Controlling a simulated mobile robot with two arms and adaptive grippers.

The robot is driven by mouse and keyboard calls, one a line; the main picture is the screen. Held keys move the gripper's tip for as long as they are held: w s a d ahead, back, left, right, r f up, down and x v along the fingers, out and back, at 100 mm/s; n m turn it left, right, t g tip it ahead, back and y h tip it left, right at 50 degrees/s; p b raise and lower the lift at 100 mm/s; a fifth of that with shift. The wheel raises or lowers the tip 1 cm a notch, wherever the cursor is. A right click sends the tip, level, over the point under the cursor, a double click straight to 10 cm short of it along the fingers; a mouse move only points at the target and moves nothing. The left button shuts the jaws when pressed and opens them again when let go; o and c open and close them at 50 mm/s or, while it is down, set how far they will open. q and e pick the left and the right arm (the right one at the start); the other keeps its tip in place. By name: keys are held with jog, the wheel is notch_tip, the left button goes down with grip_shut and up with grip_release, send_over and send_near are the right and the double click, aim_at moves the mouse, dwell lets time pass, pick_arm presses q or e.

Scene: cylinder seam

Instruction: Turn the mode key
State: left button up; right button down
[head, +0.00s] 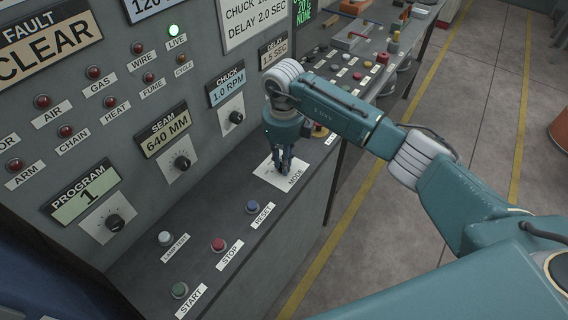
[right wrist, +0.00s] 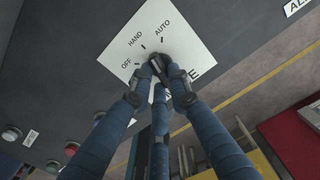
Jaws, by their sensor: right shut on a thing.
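The mode key (right wrist: 158,62) is a small dark knob on a white plate marked OFF, HAND and AUTO in the right wrist view. The plate (head: 263,178) lies on the sloping console ledge in the head view, with the word MODE on it. My right gripper (head: 284,166) comes down from above onto the plate. In the right wrist view my right gripper (right wrist: 161,72) has its blue fingers closed around the key. The fingers hide part of the key, and I cannot tell which mark it points at. My left gripper is not in view.
Start (head: 180,290), stop (head: 218,244) and reset (head: 252,207) buttons sit on the ledge near the plate. The upright panel behind has a chuck knob (head: 236,117), a seam knob (head: 182,162) and several lamps. Open floor lies to the right.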

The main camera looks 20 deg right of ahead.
jog(key=m+b, duration=0.1)
jog(key=m, duration=0.2)
jog(key=shift+w+a+m+b, duration=0.1)
jog(key=shift+m+b, duration=0.2)
jog(key=shift+m, duration=0.1)
jog(key=shift+m+b, duration=0.3)
jog(key=shift+m, duration=0.8)
jog(key=shift+r, duration=0.1)
jog(key=c, duration=1.6)
grip_release()
jog(key=shift+c, duration=0.2)
notch_tip(320, 180, up, 12)
